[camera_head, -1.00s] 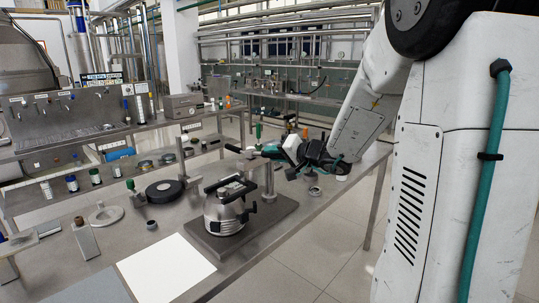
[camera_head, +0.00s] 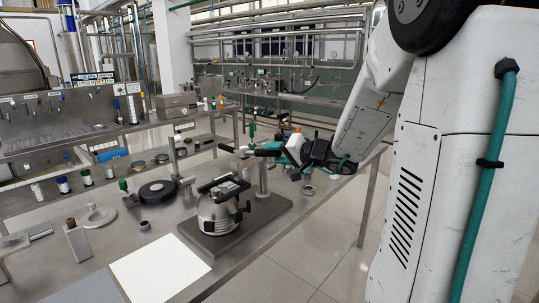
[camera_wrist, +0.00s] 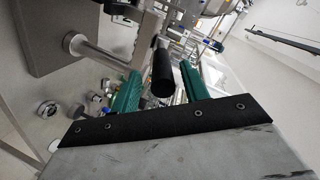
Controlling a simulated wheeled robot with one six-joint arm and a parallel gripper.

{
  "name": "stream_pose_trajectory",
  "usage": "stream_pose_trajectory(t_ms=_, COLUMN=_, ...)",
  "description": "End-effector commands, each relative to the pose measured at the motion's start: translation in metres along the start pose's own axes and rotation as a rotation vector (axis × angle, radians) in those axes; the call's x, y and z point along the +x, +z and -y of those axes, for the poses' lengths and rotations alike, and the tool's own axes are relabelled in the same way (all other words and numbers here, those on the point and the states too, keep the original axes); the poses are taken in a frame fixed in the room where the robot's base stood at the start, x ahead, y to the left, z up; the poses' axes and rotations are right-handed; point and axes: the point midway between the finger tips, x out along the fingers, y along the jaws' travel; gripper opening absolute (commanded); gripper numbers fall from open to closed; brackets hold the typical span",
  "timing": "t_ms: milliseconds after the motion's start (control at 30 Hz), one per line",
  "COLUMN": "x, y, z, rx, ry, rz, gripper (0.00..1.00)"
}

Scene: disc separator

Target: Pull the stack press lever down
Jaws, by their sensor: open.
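The stack press stands on a dark base plate (camera_head: 262,212) on the steel table, with a metal post (camera_head: 263,180) behind a steel bowl (camera_head: 218,209). My gripper (camera_head: 271,151) is near the top of the post. In the wrist view my gripper (camera_wrist: 160,90) is open, with one teal finger on each side. The black lever grip (camera_wrist: 162,72) shows between the fingers, its end toward the camera. I cannot tell whether either finger touches it. The post (camera_wrist: 100,53) also shows in the wrist view. In the head view, the gripper partly hides the lever.
A black disc (camera_head: 158,191) on a stand and a white sheet (camera_head: 158,267) lie left of the press. A small ring (camera_head: 308,190) lies right of it, near the table edge. A shelf bench (camera_head: 75,150) with bottles stands behind. Open floor (camera_head: 320,250) lies to the right.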

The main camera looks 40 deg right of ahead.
Motion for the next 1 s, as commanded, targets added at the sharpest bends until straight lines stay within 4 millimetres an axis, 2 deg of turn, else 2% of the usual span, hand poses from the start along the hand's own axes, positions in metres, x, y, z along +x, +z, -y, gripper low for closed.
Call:
stream_pose_trajectory(t_ms=100, x=-0.021, y=-0.001, z=0.0, rx=-0.001, ry=0.002, rz=-0.004, gripper=0.45)
stream_pose_trajectory(t_ms=300, x=-0.041, y=0.0, z=-0.001, rx=0.0, ry=0.001, rz=0.0, gripper=0.45)
stream_pose_trajectory(t_ms=1000, x=-0.043, y=0.001, z=0.0, rx=0.043, ry=-0.001, rz=0.002, gripper=0.45)
